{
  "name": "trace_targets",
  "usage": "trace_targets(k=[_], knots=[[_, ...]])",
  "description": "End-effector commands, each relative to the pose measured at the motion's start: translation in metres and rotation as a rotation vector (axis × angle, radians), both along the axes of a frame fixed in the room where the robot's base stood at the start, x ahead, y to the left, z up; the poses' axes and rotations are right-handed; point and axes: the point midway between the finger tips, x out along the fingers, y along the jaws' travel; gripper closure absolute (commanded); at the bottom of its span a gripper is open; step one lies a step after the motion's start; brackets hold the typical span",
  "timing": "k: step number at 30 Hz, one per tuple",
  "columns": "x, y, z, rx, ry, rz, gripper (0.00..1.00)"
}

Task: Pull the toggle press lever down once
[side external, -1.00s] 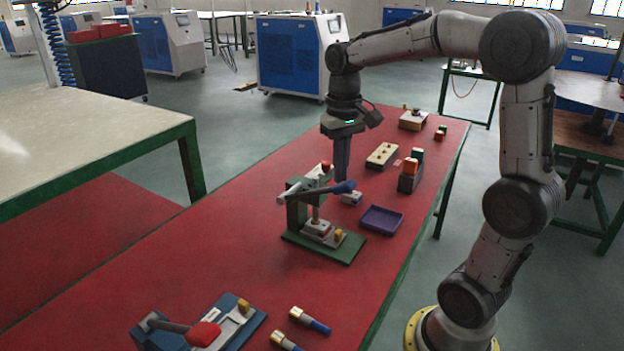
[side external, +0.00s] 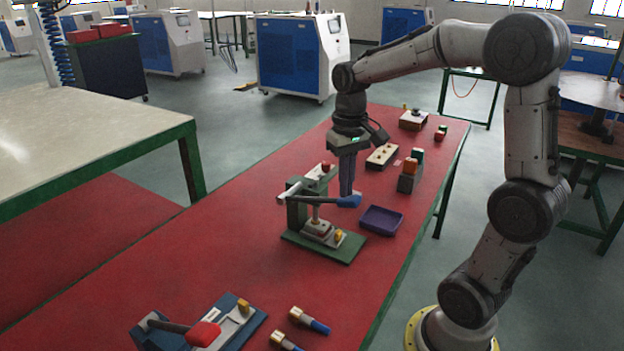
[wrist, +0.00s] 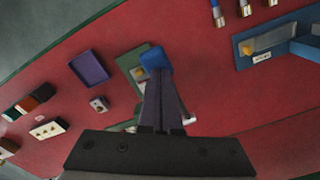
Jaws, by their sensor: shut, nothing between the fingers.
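The toggle press has a green upright frame on a green base plate (side external: 345,250), on the red bench. Its lever ends in a blue handle (side external: 349,201) and lies close to level, pointing right in the side view. My gripper (side external: 346,193) points down with shut, empty fingers, its tips right at the blue handle and seemingly on top of it. In the wrist view the blue handle (wrist: 155,58) shows just past my fingertips (wrist: 157,75). My fingers hide part of the lever there, so exact contact is hard to tell.
A purple tray (side external: 381,220) lies right of the press. Behind are a beige block (side external: 382,156) and a dark block with an orange top (side external: 409,172). A blue fixture with a red-handled lever (side external: 205,334) and blue-and-brass parts (side external: 309,320) lie in front.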

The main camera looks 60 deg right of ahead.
Motion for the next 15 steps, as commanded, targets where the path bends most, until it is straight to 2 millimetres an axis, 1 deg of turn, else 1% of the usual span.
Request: trace_targets(k=[6,15], knots=[[-0.005,0.0,-0.013,0.001,0.002,0.0,1.0],[-0.006,0.0,-0.015,0.001,0.002,0.0,1.0]])
